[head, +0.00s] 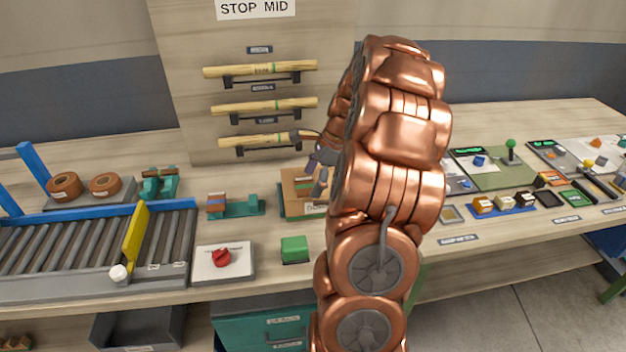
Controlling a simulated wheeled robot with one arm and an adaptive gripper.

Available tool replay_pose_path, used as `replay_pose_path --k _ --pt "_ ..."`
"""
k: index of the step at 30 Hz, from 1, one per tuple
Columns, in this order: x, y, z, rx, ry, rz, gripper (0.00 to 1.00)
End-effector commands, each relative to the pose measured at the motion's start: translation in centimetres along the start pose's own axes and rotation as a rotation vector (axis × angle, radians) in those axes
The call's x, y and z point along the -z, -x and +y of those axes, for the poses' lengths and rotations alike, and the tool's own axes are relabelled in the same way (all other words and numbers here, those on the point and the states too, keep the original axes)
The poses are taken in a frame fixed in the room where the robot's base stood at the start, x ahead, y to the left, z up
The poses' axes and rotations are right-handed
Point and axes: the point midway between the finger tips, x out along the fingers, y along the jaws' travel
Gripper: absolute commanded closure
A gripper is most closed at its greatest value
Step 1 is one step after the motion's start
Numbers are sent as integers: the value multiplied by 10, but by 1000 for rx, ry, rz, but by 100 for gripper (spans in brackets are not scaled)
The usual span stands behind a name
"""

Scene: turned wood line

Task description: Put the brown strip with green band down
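My copper-coloured arm fills the middle of the head view, and my gripper (319,180) shows only in part at its left edge. Its dark fingers point down over a wooden tray (290,206) with a green front edge. The arm hides the rest of the gripper, so I cannot tell whether its fingers hold anything. A small brown strip (160,172) lies across a teal cradle (158,187) at the left; a green band on it is too small to make out for sure. A brown block with a blue patch (217,201) sits on another teal fixture (243,208).
A roller conveyor (75,252) with a yellow gate (137,238) stands at the left. A red knob box (222,262) and a green block (294,249) are near the front edge. Wooden rods (262,106) hang on the back panel. Small blocks and panels crowd the right.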

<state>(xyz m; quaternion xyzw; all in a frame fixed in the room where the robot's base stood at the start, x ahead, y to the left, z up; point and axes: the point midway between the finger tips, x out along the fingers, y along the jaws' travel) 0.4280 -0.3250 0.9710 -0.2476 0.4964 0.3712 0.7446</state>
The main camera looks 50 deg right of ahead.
Motion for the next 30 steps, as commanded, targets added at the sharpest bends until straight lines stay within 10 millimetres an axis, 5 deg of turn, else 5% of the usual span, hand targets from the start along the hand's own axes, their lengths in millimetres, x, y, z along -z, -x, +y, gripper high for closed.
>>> replay_pose_path --k 14,30 --pt "-1 5 0 2 0 1 3" --pt "0 80 -1 5 0 2 3"
